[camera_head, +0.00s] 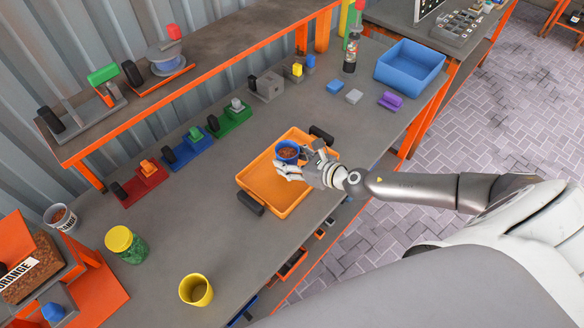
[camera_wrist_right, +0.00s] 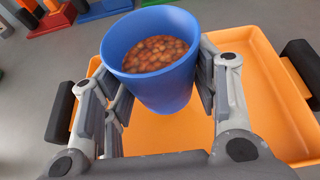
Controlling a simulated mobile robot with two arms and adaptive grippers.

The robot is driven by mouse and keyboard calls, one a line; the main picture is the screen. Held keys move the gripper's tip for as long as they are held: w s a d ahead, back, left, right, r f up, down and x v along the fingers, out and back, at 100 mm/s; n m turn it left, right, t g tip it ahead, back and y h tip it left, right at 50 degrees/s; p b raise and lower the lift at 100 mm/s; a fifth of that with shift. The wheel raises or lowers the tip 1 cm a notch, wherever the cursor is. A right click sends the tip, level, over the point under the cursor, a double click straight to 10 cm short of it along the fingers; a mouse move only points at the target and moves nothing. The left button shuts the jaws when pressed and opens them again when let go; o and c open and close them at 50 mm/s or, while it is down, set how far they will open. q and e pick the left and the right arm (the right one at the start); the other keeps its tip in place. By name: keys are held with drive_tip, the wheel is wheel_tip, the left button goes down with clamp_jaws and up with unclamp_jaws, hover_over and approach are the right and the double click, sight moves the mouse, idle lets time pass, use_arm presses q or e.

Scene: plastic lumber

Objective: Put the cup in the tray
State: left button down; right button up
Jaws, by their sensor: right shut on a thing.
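A blue cup (camera_head: 287,150) filled with brown pellets is held by my right gripper (camera_head: 293,165) over the orange tray (camera_head: 270,191). In the right wrist view the cup (camera_wrist_right: 163,82) stands nearly upright between the two fingers of the gripper (camera_wrist_right: 160,95), which are shut on its sides. The tray (camera_wrist_right: 262,90) lies beneath and behind it, with black handles at its ends. I cannot tell whether the cup's bottom touches the tray floor. My left gripper is not in view.
Coloured fixtures (camera_head: 188,152) line the back. A blue bin (camera_head: 410,64) stands at the far right. Table around the tray is clear.

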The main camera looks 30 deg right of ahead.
drive_tip(key=shift+w+d+f, duration=0.25)
drive_tip(key=shift+w+f, duration=0.15)
drive_tip(key=shift+f, duration=0.15)
drive_tip(key=shift+w+d+f+b, duration=0.1)
drive_tip(key=shift+f+b, duration=0.55)
drive_tip(key=shift+f, duration=0.25)
drive_tip(key=shift+w+d+f+b, duration=0.1)
drive_tip(key=shift+f+b, duration=0.55)
drive_tip(key=shift+f, duration=0.2)
drive_tip(key=shift+f, duration=0.25)
drive_tip(key=o, duration=1.2)
drive_tip(key=shift+c, duration=0.2)
drive_tip(key=shift+r, duration=0.2)
